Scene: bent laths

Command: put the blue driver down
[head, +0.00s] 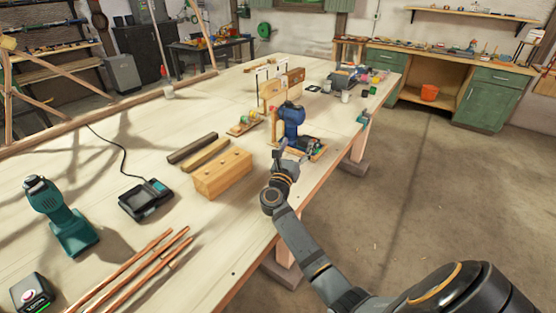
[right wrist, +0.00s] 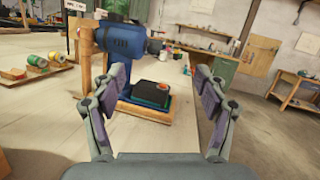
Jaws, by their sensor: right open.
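The blue driver (head: 292,118) stands upright near the right edge of the workbench, beside a wooden post. In the right wrist view the driver (right wrist: 121,42) shows ahead and left of centre; its lower part is partly hidden behind my left-hand finger. My right gripper (head: 290,153) is just in front of the driver in the head view. In the right wrist view its fingers (right wrist: 160,82) are spread wide with nothing held between them. A wood-edged board (right wrist: 145,112) bearing a dark block lies ahead between the fingers. My left gripper is out of view.
A wooden block (head: 222,176) and two strips lie left of my right gripper. A teal drill (head: 60,218), a black charger (head: 146,199) and copper-coloured rods (head: 135,272) are nearer on the workbench (head: 215,235). Open floor lies to the right.

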